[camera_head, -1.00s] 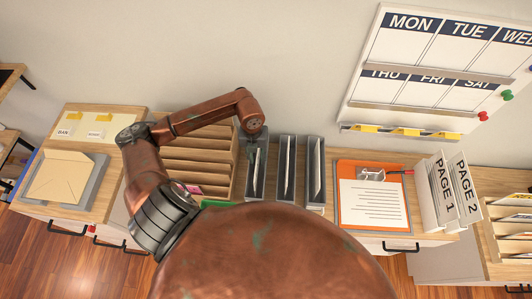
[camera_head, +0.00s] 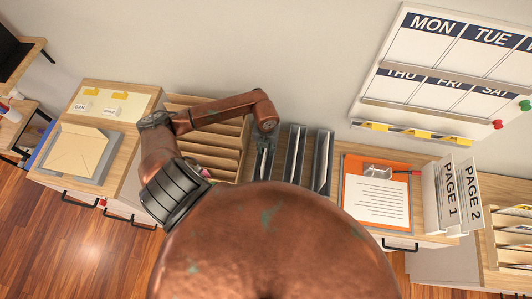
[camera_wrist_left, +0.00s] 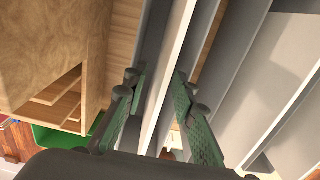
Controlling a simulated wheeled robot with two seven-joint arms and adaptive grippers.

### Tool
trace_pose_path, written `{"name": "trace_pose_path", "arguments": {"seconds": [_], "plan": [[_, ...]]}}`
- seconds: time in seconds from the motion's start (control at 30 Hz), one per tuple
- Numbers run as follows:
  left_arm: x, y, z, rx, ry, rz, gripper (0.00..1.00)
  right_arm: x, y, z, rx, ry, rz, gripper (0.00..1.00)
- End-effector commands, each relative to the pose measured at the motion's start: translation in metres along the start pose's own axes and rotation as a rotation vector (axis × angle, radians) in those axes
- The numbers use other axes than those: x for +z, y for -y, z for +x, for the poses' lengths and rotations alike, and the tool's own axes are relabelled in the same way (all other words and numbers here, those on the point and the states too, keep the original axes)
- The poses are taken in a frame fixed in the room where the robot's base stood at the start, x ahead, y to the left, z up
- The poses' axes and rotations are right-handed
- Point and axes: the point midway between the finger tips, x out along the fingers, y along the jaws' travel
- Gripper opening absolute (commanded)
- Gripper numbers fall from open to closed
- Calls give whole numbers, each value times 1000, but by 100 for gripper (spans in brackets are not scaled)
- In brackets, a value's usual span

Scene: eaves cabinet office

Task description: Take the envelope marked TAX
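Three grey upright file holders stand on the cabinet: left (camera_head: 256,174), middle (camera_head: 294,152) and right (camera_head: 321,160), each with pale, thin contents on edge. I cannot read TAX on any of them. My left gripper (camera_head: 259,139) is at the top of the left holder in the head view. In the left wrist view its two green fingers (camera_wrist_left: 159,78) are apart, with a thin white envelope (camera_wrist_left: 178,48) on edge between them. The fingers do not look closed on it, and its face is turned away. My right gripper is not in view.
A wooden tiered sorter (camera_head: 222,150) stands close on the left. An orange clipboard (camera_head: 351,166) and PAGE 1 and PAGE 2 stands (camera_head: 447,195) are to the right. A large tan envelope (camera_head: 76,153) lies in a grey tray on the left. The wall is behind.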

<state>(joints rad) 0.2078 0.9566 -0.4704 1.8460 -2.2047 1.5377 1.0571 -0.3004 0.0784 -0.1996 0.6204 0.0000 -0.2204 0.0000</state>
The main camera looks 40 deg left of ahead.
Motion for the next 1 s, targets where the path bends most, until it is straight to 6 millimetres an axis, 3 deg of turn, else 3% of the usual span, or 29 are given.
{"name": "trace_pose_path", "arguments": {"seconds": [0.17,0.5,1.0], "plan": [[0,0,0,0,0,0,23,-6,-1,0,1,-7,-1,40],[0,0,0,1,0,0,0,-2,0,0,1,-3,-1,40],[0,0,-1,0,0,0,0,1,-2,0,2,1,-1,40]]}}
